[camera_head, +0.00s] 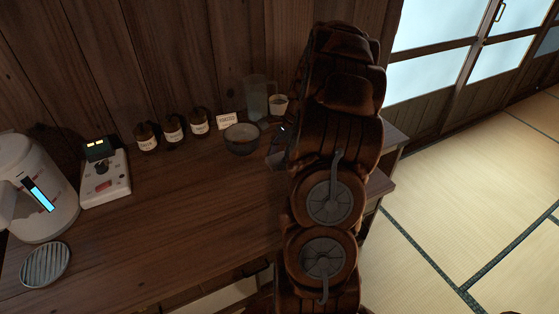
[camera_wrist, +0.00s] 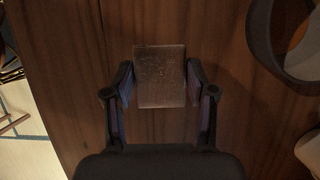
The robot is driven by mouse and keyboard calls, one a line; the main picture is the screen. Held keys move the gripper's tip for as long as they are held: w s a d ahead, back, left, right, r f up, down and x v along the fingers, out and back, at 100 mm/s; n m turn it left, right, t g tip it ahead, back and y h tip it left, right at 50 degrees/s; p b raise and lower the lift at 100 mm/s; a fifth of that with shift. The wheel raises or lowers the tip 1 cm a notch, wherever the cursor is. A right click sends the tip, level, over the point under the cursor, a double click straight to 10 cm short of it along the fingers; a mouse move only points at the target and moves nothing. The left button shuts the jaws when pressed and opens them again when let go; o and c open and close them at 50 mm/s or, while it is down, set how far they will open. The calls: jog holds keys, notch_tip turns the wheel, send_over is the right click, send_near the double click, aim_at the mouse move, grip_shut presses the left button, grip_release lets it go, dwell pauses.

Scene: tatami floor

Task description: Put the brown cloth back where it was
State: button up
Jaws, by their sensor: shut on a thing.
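The brown cloth (camera_wrist: 160,78) shows in the wrist view as a small, flat, dark-brown rectangle between my fingers. My gripper (camera_wrist: 158,88) is shut on it, with one finger at each side edge. The wooden counter top (camera_wrist: 75,70) lies beneath. I cannot tell whether the cloth touches the wood or hangs just above it. In the head view my arm covers the right end of the counter and hides the cloth; only a dark bit of my gripper (camera_head: 278,150) shows beside the arm.
A dark bowl (camera_head: 241,137), a white label card (camera_head: 230,120), a glass pitcher (camera_head: 257,98) and a small cup (camera_head: 279,104) stand close by. Several dark jars (camera_head: 173,130), a scale (camera_head: 104,180), a white kettle (camera_head: 35,190) and a striped dish (camera_head: 45,264) stand left. The middle counter is clear.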

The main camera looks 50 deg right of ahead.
jog(key=shift+w+d+f, duration=0.1)
jog(key=shift+w+d, duration=0.3)
jog(key=shift+d, duration=0.25)
jog(key=shift+f+p, duration=0.65)
jog(key=shift+f, duration=1.05)
jog(key=shift+f, duration=0.2)
jog(key=o, duration=1.1)
jog(key=shift+r, duration=0.1)
